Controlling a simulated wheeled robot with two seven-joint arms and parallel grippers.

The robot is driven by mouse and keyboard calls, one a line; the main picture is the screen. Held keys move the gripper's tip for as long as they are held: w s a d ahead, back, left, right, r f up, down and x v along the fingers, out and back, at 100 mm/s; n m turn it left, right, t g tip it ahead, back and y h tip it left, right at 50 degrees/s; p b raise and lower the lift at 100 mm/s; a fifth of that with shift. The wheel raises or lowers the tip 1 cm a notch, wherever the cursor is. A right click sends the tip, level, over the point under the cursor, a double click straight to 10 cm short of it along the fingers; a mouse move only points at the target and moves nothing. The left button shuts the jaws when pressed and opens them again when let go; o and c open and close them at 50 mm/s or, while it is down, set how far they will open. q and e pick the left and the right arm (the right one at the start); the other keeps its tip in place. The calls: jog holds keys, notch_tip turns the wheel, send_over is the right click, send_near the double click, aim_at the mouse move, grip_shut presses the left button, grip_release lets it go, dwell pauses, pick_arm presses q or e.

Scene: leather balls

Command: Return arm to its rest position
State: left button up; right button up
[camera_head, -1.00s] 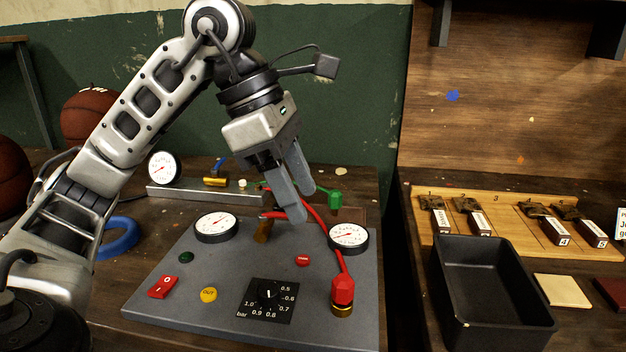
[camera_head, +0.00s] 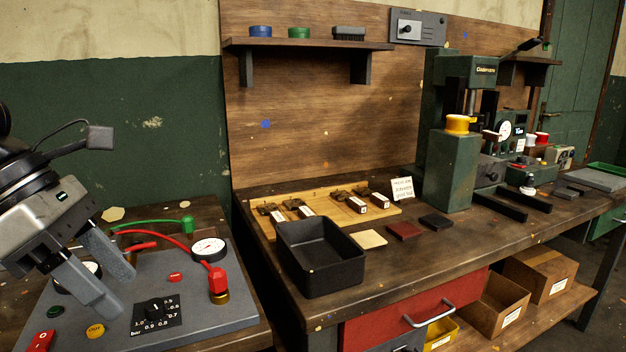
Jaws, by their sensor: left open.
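My left gripper (camera_head: 100,275) comes in from the left edge with its two grey fingers apart and nothing between them. It hangs over the left part of the grey control panel (camera_head: 215,322) and hides part of a gauge behind it. The rest of my left arm is mostly out of the picture. My right gripper is not in view.
On the panel are a gauge (camera_head: 209,250), a black dial (camera_head: 157,309), a red hose fitting (camera_head: 218,279) and a yellow button (camera_head: 95,331). On the right bench stand a black bin (camera_head: 320,280), a wooden board (camera_head: 268,229) and a green press (camera_head: 447,168).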

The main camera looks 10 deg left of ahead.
pick_arm(q)
jog(key=w+d+n+g+h+p, duration=0.1)
jog(key=w+d+n+g+h, duration=0.15)
jog(key=d+n+h, duration=0.9)
jog(key=w+f+n+t+y+p, duration=0.1)
jog(key=w+f+n+t+y, duration=0.25)
jog(key=f+n+t, duration=0.75)
jog(key=w+f+n+t+y, duration=0.3)
jog(key=f+n+t+y, duration=0.35)
jog(key=n, duration=0.85)
jog(key=s+f+n+g+y, duration=0.2)
jog(key=s+f+n+g, duration=0.1)
jog(key=f, duration=0.5)
jog(key=s+f+n+g+y, duration=0.1)
jog(key=s+f+n+g, duration=0.2)
jog(key=s+f+n, duration=0.2)
jog(key=s+f, duration=0.3)
jog(key=f, duration=0.1)
jog(key=shift+s+n+y+p, duration=0.3)
jog(key=shift+n+y, duration=0.05)
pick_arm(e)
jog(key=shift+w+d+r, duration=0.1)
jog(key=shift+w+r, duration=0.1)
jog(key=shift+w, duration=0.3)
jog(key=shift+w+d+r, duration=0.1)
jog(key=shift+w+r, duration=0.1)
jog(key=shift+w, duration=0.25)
